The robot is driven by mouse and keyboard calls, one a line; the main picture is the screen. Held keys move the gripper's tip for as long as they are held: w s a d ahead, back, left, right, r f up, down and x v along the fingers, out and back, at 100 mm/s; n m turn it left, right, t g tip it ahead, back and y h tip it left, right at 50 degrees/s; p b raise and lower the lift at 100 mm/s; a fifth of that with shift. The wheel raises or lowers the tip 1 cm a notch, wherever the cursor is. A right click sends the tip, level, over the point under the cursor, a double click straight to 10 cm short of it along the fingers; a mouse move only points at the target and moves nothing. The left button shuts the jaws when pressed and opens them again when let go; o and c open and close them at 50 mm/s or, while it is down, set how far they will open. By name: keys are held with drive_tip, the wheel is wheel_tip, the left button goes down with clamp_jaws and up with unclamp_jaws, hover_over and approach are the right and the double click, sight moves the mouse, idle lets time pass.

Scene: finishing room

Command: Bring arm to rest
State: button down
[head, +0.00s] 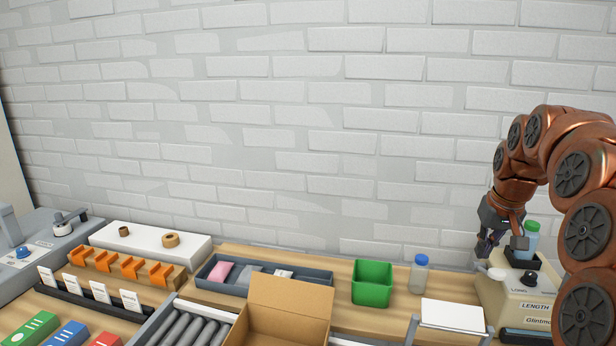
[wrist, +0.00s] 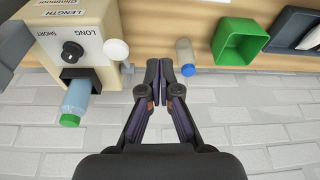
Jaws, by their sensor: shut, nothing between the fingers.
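My arm is bent over at the right in the head view, with my gripper (head: 502,243) pointing down beside the beige machine marked LENGTH (head: 522,300). In the wrist view my gripper (wrist: 160,65) has its two fingers together with nothing between them. A bottle with a green cap (wrist: 75,103) sits in the machine's opening, to the left of my fingers. In the head view this bottle (head: 531,238) is just right of my gripper.
A clear bottle with a blue cap (head: 419,274) stands on the wooden bench near a green bin (head: 372,283). The brick wall (head: 300,130) rises behind.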

drive_tip(key=s+a+f+n+g, duration=0.2)
drive_tip(key=s+a+f, duration=0.2)
drive_tip(key=s+a, duration=1.1)
drive_tip(key=s+a+f+g, duration=0.1)
drive_tip(key=s+f, duration=0.3)
drive_tip(key=s, duration=0.6)
drive_tip(key=s+a+f+g+p, duration=0.1)
drive_tip(key=s+a+f, duration=0.3)
drive_tip(key=s, duration=0.7)
drive_tip(key=shift+s+a+g, duration=0.2)
drive_tip(key=shift+a+g, duration=0.1)
drive_tip(key=shift+a, duration=0.05)
drive_tip(key=shift+d+f, duration=0.1)
